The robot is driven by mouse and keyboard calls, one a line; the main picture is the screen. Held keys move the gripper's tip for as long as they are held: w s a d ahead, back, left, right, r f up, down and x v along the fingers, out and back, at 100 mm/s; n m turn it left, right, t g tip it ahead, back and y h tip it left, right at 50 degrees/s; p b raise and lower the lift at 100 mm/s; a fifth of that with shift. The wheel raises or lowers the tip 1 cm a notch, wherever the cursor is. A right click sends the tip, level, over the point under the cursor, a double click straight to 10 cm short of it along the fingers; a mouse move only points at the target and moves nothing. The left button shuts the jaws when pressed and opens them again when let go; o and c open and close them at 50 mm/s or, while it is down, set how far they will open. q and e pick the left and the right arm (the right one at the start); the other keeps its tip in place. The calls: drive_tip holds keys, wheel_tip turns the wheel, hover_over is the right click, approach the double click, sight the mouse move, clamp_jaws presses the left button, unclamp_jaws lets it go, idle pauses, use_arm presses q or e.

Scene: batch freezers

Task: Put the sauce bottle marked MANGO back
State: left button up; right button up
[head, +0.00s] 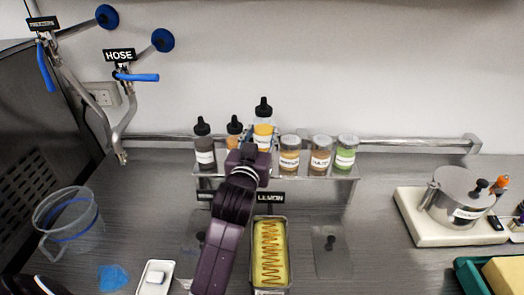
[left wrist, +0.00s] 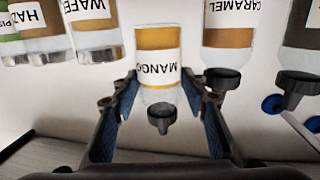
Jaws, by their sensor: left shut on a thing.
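The MANGO sauce bottle (head: 263,130) is clear with yellow sauce and a black nozzle cap. It stands taller in the head view than the neighbouring bottles; its base is hidden behind my gripper. In the left wrist view the MANGO bottle (left wrist: 157,62) appears upside down between the fingers, label facing the camera. My left gripper (head: 250,152) is shut on it at the rack; its fingers also show in the left wrist view (left wrist: 160,105). The rack shelf (head: 285,178) holds a CARAMEL bottle (head: 234,128) and a dark sauce bottle (head: 204,145) to the left. My right gripper is not in view.
Several topping jars (head: 320,155) stand on the rack to the right, close to the MANGO bottle. Below is a yellow LEMON tray (head: 270,250). A clear pitcher (head: 70,225) is at left, a steel pot (head: 460,195) at right.

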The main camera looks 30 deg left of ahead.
use_arm(q)
drive_tip(key=shift+f, duration=0.65)
wheel_tip(320, 180, down, 4)
drive_tip(key=shift+r, duration=0.2)
drive_tip(key=shift+f, duration=0.25)
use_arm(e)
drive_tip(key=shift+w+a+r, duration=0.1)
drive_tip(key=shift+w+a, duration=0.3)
use_arm(q)
drive_tip(key=shift+f, duration=0.15)
drive_tip(key=o, duration=1.2)
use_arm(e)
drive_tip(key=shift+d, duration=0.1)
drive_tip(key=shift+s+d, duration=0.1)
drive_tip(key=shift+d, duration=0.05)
